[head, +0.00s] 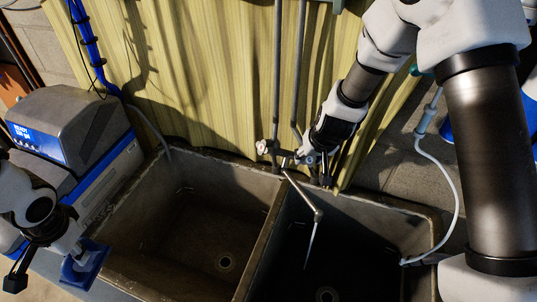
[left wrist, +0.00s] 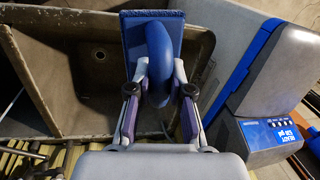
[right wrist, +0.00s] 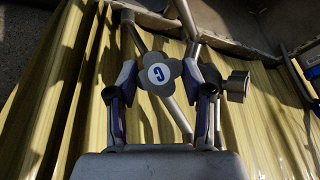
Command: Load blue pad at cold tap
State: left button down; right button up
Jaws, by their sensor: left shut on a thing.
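My left gripper (head: 62,250) is shut on the curved blue handle of the blue pad (head: 84,262), at the lower left beside the sink. In the left wrist view the handle stands between the fingers and the flat pad (left wrist: 152,22) lies beyond it. My right gripper (head: 318,165) is at the cold tap (head: 309,160) above the sink's back edge. In the right wrist view the tap's lobed handle (right wrist: 162,74), marked with a blue C, sits between the spread fingers. Gaps show beside it, so the gripper looks open around it.
A two-basin sink (head: 276,220) fills the middle. Its spout (head: 303,195) points over the right basin, with a thin pale streak below that may be water. The other tap (head: 262,146) is left of the cold tap. A grey-blue softener unit (head: 70,118) stands left.

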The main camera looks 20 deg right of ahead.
pick_arm(q)
jog(key=shift+w, duration=0.15)
pick_arm(e)
jog(key=shift+w+f, duration=0.1)
jog(key=shift+w, duration=0.1)
jog(key=c, duration=0.4)
pick_arm(q)
jog(key=shift+f, duration=0.15)
